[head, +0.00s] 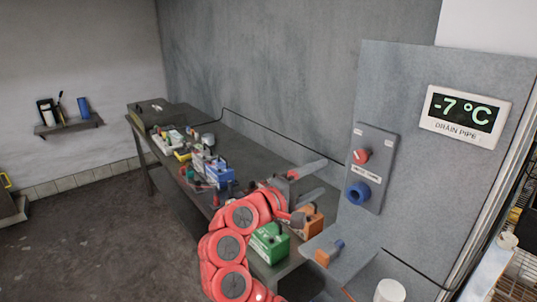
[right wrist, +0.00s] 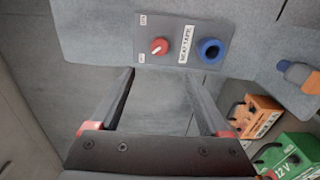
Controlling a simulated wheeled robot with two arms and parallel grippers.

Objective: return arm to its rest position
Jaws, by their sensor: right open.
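My right arm (head: 232,245) is red and reaches up from the bottom middle of the head view, over the near end of the bench. Its gripper (head: 318,180) is open and empty, left of the grey control panel (head: 374,170). In the right wrist view the two dark fingers of the gripper (right wrist: 158,76) stand apart with nothing between them. The panel (right wrist: 180,45) lies beyond the fingertips there, with a red knob (right wrist: 159,46), a label reading HEAT TAPE and a blue round fitting (right wrist: 211,50). My left gripper is not in view.
A dark bench (head: 255,153) runs along the wall with several tools and boxes. A green box (head: 270,243) and an orange box (head: 307,221) stand near my arm. A small shelf (head: 345,262) holds an orange-and-blue bottle (head: 329,252). A display (head: 466,115) reads -7 °C.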

